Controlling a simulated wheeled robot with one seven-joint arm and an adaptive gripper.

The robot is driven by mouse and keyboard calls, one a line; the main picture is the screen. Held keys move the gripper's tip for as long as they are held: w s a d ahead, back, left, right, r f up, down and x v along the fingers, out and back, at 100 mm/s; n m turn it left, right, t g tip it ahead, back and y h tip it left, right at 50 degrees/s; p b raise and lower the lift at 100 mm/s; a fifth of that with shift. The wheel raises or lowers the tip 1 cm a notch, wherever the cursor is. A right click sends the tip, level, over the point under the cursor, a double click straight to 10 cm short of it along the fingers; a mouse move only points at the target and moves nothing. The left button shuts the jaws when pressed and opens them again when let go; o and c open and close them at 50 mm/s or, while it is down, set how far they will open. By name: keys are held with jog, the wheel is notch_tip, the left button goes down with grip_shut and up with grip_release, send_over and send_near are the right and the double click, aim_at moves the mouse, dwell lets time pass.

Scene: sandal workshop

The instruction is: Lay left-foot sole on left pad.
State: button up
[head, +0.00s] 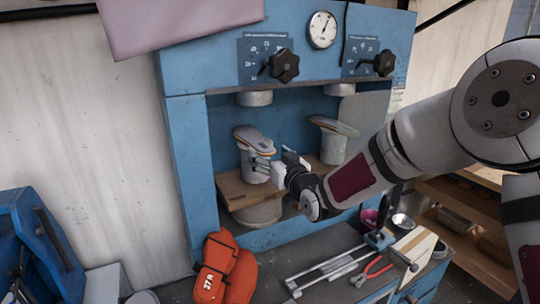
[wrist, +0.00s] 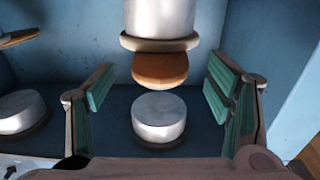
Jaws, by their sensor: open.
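The left pad (head: 256,166) is a pale cylinder on the wooden board in the blue press. The left-foot sole (head: 252,138), grey with an orange-brown edge, lies on top of it, roughly flat. In the wrist view, which looks upside down, the pad (wrist: 160,14) hangs from the top, with a beige layer and the brown sole (wrist: 160,68) against it. My gripper (head: 268,163) is at the pad's right front side. Its green-lined jaws (wrist: 160,90) are open, one on either side of the sole and apart from it. Part of the sole is hidden in the head view.
The right pad (head: 333,146) bears another foot-shaped piece (head: 334,126). Metal rams (head: 254,98) hang above the pads, and the press wall (head: 190,150) stands close at left. Orange gloves (head: 225,272) and red-handled pliers (head: 372,271) lie on the bench in front.

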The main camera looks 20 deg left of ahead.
jog(key=p+v, duration=0.3)
jog(key=v, duration=0.5)
dwell(1.6)
jog(key=o, duration=0.6)
jog(key=shift+r, duration=0.1)
jog(key=shift+c, duration=0.2)
jog(key=shift+s+d, duration=0.1)
